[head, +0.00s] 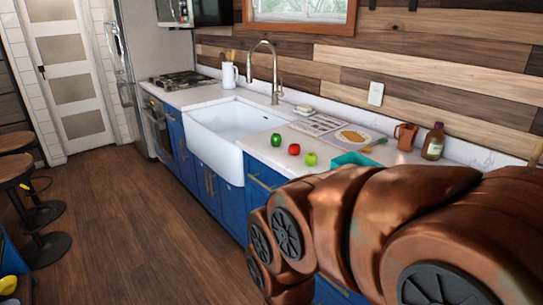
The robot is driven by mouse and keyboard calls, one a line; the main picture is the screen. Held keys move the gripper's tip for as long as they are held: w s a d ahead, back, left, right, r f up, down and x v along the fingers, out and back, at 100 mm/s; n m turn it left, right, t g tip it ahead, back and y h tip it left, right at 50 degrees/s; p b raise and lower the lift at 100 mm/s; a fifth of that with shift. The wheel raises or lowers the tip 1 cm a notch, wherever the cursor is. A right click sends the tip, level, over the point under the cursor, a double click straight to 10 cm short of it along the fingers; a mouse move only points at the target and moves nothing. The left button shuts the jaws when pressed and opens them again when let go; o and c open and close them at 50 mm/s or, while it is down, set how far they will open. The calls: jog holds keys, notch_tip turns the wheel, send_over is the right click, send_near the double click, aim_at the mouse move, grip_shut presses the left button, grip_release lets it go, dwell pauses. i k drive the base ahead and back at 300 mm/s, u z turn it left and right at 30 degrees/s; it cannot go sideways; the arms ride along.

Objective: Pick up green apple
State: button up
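A light yellow-green round fruit (310,158), looking like a green apple, sits on the white counter (262,158) to the right of the sink. A red round fruit (294,149) is just to its left. A darker green round item (276,139) is further left, nearer the sink; it is too small to tell whether it is an apple or a pepper. My copper-coloured arm fills the lower right and hides part of the counter. My gripper is not in view.
A teal container (352,159) is partly hidden by my arm. Behind it are a board with food (352,137), a brown mug (405,136) and a bottle (433,142). The white sink (215,150) is left of the fruit. Stools (38,215) stand far left; the wooden floor between is clear.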

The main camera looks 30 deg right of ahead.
aim_at(311, 158)
jog(key=u, duration=0.55)
jog(key=i, duration=1.65)
jog(key=z, duration=0.2)
jog(key=i, duration=1.1)
jog(key=z, duration=1.8)
jog(key=i, duration=1.05)
jog(key=z, duration=0.25)
